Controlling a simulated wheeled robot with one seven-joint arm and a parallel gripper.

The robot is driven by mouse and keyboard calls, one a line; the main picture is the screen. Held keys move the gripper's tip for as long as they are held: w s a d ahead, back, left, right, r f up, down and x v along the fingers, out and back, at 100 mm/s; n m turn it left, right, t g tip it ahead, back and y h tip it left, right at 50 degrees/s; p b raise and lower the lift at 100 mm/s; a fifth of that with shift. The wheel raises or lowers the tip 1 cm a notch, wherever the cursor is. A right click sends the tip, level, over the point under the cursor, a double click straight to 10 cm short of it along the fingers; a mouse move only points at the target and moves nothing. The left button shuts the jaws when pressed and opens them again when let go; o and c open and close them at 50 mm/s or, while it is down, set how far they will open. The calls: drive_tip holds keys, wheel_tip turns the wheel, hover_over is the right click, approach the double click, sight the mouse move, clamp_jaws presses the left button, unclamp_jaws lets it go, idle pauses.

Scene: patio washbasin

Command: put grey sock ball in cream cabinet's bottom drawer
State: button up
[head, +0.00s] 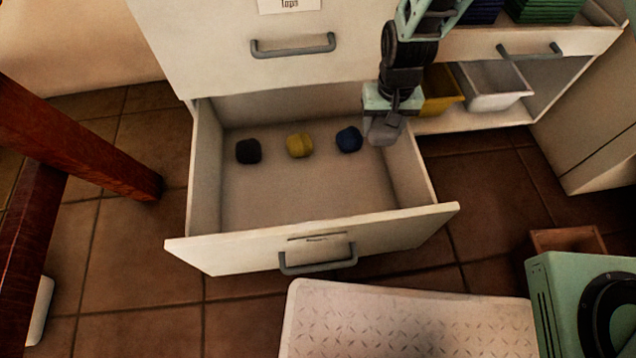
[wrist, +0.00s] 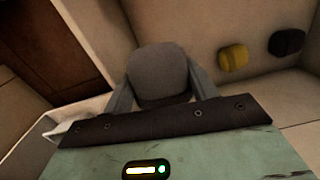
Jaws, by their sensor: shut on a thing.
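The cream cabinet's bottom drawer (head: 310,243) is pulled open. Inside it, towards the back, a black ball (head: 248,151), a yellow ball (head: 299,145) and a blue ball (head: 348,139) lie in a row. My gripper (head: 384,130) is over the right rear part of the drawer, beside the blue ball. It is shut on the grey sock ball (wrist: 160,76), which sits between the two fingers in the wrist view. In the head view the grey ball (head: 382,133) shows below my gripper; whether it touches the drawer floor I cannot tell.
A closed upper drawer (head: 200,45) is above the open one. A yellow bin (head: 440,90) and a white bin (head: 495,88) stand on a shelf to the right. A white mat (head: 410,320) lies in front, with a green appliance (head: 575,300) at the right. The drawer's front half is clear.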

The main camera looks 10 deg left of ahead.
drive_tip(key=s+a+f+n+b, duration=0.1)
drive_tip(key=s+a+f, duration=0.3)
drive_tip(key=a+f, duration=0.15)
drive_tip(key=s+a+f+b, duration=0.2)
drive_tip(key=s+a+f, duration=0.15)
drive_tip(key=a, duration=0.35)
drive_tip(key=b, duration=0.3)
hover_over(319, 197)
wheel_tip(319, 197, down, 6)
drive_tip(key=shift+s+f, duration=0.1)
drive_tip(key=shift+f, duration=0.15)
wheel_tip(319, 197, down, 4)
drive_tip(key=b, duration=0.3)
drive_tip(key=shift+f, duration=0.15)
drive_tip(key=o, duration=1)
wheel_tip(319, 197, up, 12)
drive_tip(key=p, duration=0.8)
drive_tip(key=shift+d+r, duration=0.1)
drive_tip(key=shift+r, duration=0.1)
